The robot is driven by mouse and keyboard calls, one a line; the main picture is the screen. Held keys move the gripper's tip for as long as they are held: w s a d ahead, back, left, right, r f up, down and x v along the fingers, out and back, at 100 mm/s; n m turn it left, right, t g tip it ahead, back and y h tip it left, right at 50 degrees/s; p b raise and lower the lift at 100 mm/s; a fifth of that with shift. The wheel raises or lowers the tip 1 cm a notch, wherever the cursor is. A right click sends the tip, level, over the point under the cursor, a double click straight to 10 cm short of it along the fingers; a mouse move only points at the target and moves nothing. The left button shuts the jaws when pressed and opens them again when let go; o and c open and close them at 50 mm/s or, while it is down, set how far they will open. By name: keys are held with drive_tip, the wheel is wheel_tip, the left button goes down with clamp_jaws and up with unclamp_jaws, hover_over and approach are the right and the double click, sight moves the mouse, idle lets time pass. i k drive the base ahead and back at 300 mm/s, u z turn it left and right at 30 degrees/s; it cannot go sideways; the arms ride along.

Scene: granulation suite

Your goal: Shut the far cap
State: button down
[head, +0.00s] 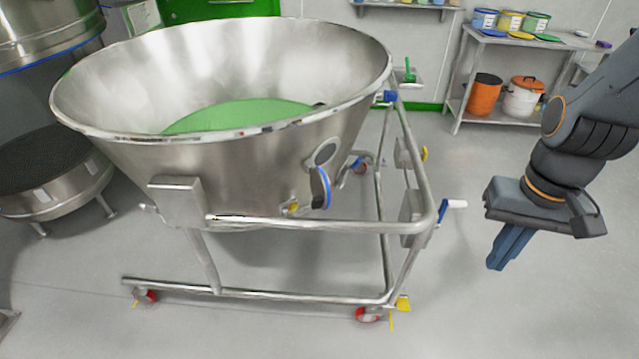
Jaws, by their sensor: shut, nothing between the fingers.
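A large steel conical bowl (230,165) with green material (240,114) inside sits in a tubular wheeled frame (330,226). On its right wall is a round grey port (326,151). A round cap with a blue rim (320,187) hangs below that port, swung away from it and seen nearly edge-on. A small blue fitting (388,97) sits by the bowl's rim at the far right; I cannot tell whether it is a cap. My gripper (497,264) is shut and empty, pointing down over open floor, right of the frame and apart from it.
A blue-and-white handle (451,204) juts from the frame's right side towards my gripper. Yellow-tabbed casters (368,314) stand below. A shelf rack (510,85) with an orange bin (484,94) and a white bucket (522,97) stands behind. Floor between frame and rack is clear.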

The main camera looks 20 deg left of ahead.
sight(321, 186)
drive_tip(key=u, duration=2.55)
drive_tip(key=i, duration=0.45)
drive_tip(key=z, duration=2.6)
